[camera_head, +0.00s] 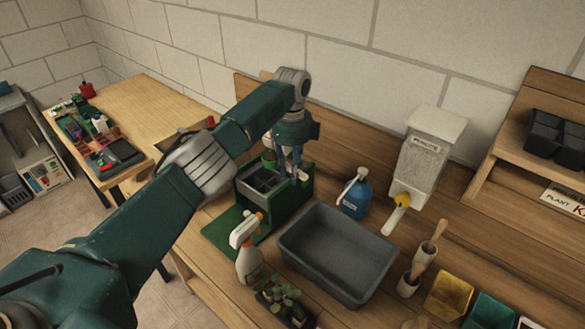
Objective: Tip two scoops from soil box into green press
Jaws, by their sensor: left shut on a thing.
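The green press (302,193) stands on the wooden bench in the middle of the view. It has dark square cells, and a flat green plate (222,229) lies in front of it. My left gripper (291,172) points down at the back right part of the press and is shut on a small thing. Fingers and arm mostly hide that thing, so I cannot tell what it is. A small green piece (268,159) shows just left of the fingers. I cannot clearly make out the soil box. My right gripper is not in view.
An empty-looking dark grey tub (335,255) sits right of the press. A white-and-orange spray bottle (247,250), seedlings (283,301) and a blue bottle (355,196) stand close by. A perlite dispenser (426,160) is at the back. A yellow bin (448,297) is front right.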

